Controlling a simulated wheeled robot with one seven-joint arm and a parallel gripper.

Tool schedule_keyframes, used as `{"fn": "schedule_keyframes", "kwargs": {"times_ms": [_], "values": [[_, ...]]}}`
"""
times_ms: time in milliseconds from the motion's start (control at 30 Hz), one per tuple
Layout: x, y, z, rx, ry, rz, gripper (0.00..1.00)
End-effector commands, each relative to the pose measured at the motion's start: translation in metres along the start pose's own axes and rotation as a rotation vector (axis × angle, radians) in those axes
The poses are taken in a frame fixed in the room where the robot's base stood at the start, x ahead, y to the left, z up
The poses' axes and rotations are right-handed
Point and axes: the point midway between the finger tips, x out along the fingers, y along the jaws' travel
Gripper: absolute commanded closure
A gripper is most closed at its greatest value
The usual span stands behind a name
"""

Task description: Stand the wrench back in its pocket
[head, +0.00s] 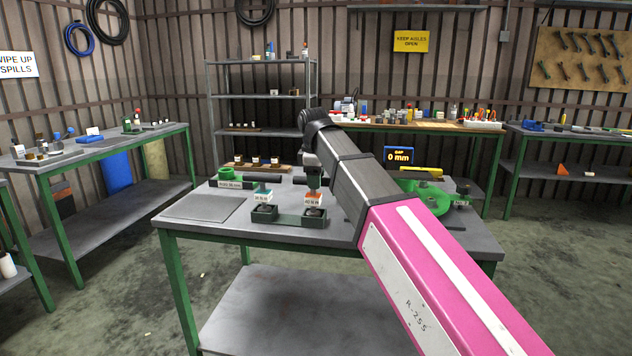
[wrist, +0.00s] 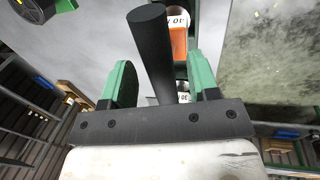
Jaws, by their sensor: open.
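In the wrist view a black round handle (wrist: 152,50) rises between the green fingers of my open gripper (wrist: 160,80), with gaps visible at its sides. An orange block with a white "40" label (wrist: 178,35) shows just beyond the handle. I take the handle and block to be the wrench. In the head view the orange-and-white labelled piece (head: 313,199) is upright over the right pocket of a dark green two-pocket holder (head: 289,220). My gripper (head: 312,170) is directly above it, partly hidden by my arm. Whether the wrench is fully seated cannot be told.
A grey mat (head: 205,207) lies to the left. Green round parts (head: 425,192) and a "0 mm" display (head: 398,156) are at the right, partly behind my arm. The table's front edge is clear.

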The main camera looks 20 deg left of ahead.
Motion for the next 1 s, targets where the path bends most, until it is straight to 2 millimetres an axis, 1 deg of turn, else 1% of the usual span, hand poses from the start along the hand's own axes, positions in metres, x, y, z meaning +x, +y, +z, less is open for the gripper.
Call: {"fn": "schedule_keyframes", "kwargs": {"times_ms": [33,300,500,600,733,1000], "values": [[-0.009,0.001,0.000,0.000,0.001,0.002,0.45],[-0.057,0.001,-0.001,0.000,0.001,0.002,0.45],[-0.088,0.001,0.000,0.000,0.001,0.002,0.45],[-0.099,0.001,0.000,0.000,0.001,0.001,0.45],[-0.107,0.000,0.000,0.000,0.000,0.001,0.45],[-0.110,0.000,0.000,0.000,0.000,0.001,0.45]]}}
